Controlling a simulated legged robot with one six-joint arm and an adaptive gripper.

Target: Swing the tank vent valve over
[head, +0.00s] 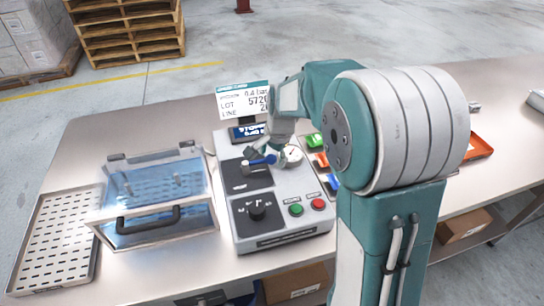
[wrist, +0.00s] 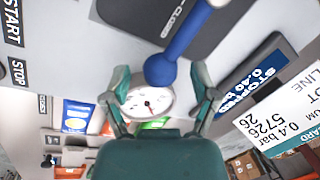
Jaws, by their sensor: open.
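The vent valve is a blue lever (head: 262,161) on a black plate (head: 240,183) at the back of the grey control box (head: 281,228). In the wrist view the lever (wrist: 187,40) runs down from the top to a round blue end. My gripper (wrist: 161,76) is open, its two fingers on either side of that round end, with gaps on both sides. The plate (wrist: 165,18) carries the word CLOSED near the lever. In the head view my gripper (head: 263,152) is at the lever and partly hides it.
A round gauge (head: 292,154) sits right beside the lever. A display sign (head: 243,101) stands behind the box. A knob (head: 257,209), green button (head: 296,210) and red button (head: 318,204) are in front. A clear-lidded case (head: 160,238) stands left; coloured bins (head: 321,160) lie right.

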